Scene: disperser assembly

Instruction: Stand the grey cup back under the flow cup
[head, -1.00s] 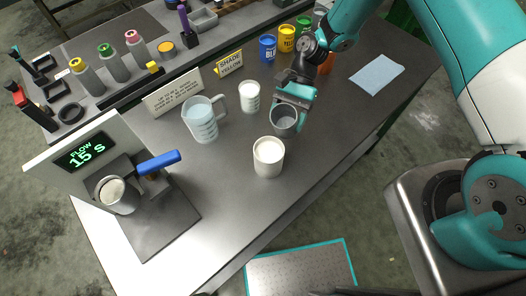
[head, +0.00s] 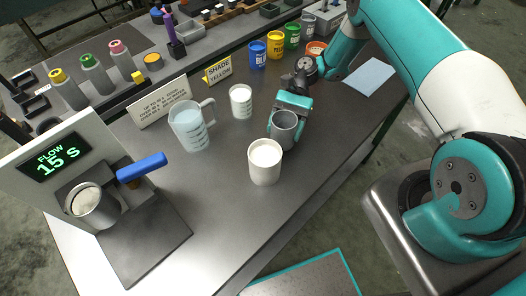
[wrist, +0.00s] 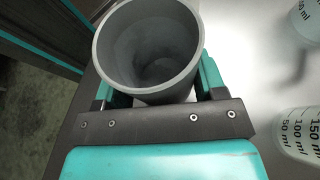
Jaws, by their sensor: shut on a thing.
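The grey cup (head: 284,130) is upright or nearly so, and its inside looks empty in the wrist view (wrist: 148,45). My gripper (head: 291,112) is shut on the grey cup, with a finger on either side of it. I cannot tell whether the cup touches the table. The flow cup (head: 95,206) sits in the stand at the left, with a pale fill and a blue handle (head: 142,167) beside it. The stand's display reads FLOW 15 S. The dark base plate (head: 145,240) under the flow cup is bare where it shows.
A white-filled cup (head: 265,162) stands just in front of the grey cup. A measuring jug (head: 190,126) and a small white-filled beaker (head: 241,101) stand to its left. A sign (head: 163,102) and paint cans (head: 275,45) are behind. The table's front middle is clear.

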